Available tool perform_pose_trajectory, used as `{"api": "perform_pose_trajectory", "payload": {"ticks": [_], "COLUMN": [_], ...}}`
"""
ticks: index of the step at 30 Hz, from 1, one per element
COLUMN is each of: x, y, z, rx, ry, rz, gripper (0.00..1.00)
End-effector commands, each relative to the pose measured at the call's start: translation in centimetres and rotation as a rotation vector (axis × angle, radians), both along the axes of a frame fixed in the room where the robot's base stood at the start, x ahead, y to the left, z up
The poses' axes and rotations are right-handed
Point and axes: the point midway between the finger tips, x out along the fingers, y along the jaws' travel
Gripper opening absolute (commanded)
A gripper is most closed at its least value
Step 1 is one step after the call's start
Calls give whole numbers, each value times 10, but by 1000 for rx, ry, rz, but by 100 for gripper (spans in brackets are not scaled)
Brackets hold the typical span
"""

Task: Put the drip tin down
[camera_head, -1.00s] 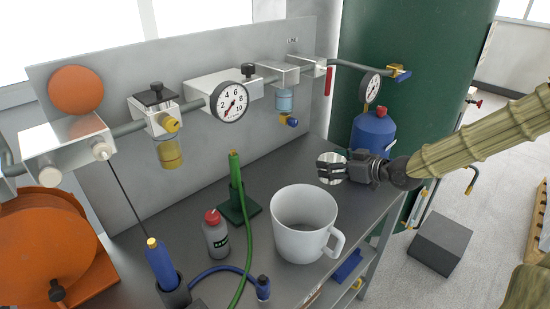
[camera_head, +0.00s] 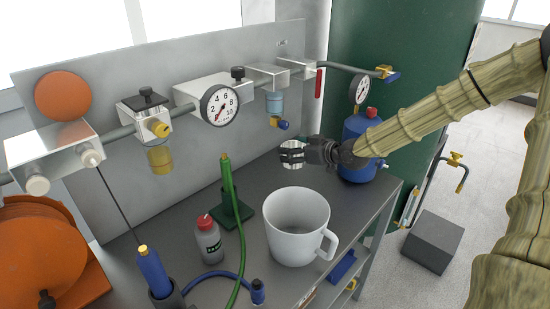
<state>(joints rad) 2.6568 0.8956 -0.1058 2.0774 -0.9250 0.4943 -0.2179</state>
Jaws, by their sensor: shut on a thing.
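My gripper (camera_head: 292,151) is shut on the drip tin (camera_head: 291,160), a small pale, shiny round tin. The fingers cover much of the tin. My gripper holds it over the back right part of the grey bench (camera_head: 347,205), behind the white mug and below the pipe row. I cannot tell how far the tin is above the bench top.
A large white mug (camera_head: 296,229) stands in front of the gripper. A blue bottle (camera_head: 359,140) with a red cap is behind the wrist. A green stand (camera_head: 232,207) with a hose and a grey bottle (camera_head: 209,239) are to the left. Bare bench shows right of the mug.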

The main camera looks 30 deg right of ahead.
Motion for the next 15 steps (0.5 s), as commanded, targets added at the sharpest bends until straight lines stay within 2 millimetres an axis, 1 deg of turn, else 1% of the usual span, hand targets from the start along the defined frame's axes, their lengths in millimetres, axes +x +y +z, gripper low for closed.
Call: {"api": "perform_pose_trajectory", "payload": {"ticks": [1, 11, 15], "x": [7, 51, 73], "y": [2, 18, 25], "z": [0, -1, 0], "rx": [-2, -2, -2], "ry": [0, 0, -1], "rz": [1, 2, 1], "gripper": [44, 44, 44]}}
